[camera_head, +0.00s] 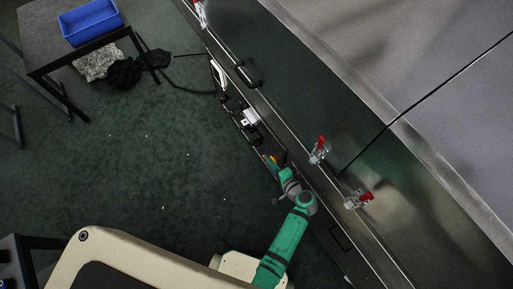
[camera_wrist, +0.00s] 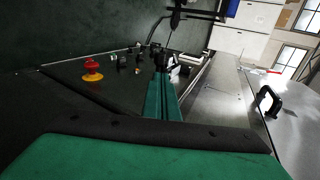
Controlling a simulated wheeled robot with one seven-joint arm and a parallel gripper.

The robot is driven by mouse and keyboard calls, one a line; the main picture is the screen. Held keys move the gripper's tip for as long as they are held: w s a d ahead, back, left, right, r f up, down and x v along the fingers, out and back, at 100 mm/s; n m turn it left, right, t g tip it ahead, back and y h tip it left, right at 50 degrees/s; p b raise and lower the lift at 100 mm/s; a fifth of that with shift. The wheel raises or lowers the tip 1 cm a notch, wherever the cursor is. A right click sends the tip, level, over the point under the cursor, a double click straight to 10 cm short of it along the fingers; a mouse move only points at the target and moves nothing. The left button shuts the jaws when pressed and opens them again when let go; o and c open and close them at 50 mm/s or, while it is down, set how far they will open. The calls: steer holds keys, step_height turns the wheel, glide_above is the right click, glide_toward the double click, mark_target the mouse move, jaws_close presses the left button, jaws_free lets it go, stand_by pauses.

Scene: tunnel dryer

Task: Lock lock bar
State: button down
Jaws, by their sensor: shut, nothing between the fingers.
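Two red-handled metal clamps, one upper (camera_head: 318,151) and one lower (camera_head: 358,199), sit on the dryer's steel front near the panel seam in the head view. A red handle (camera_wrist: 262,70) also shows at the right in the wrist view. Which part is the lock bar, I cannot tell for sure. My gripper (camera_head: 281,159) is beside the dryer front, left of the upper clamp and apart from it. In the wrist view my green fingers (camera_wrist: 161,68) lie side by side, shut and empty.
A red button on a yellow base (camera_wrist: 92,71) is at the left in the wrist view. Black handles (camera_head: 247,75) (camera_wrist: 268,101) stick out from the dryer. A table with a blue bin (camera_head: 90,21) stands at upper left. The green floor left of the dryer is mostly clear.

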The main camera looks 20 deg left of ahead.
mark_target(253, 144)
steer(key=x, duration=1.2)
steer(key=shift+a, duration=0.15)
steer(key=shift+w+f, duration=0.2)
steer(key=shift+a, duration=0.15)
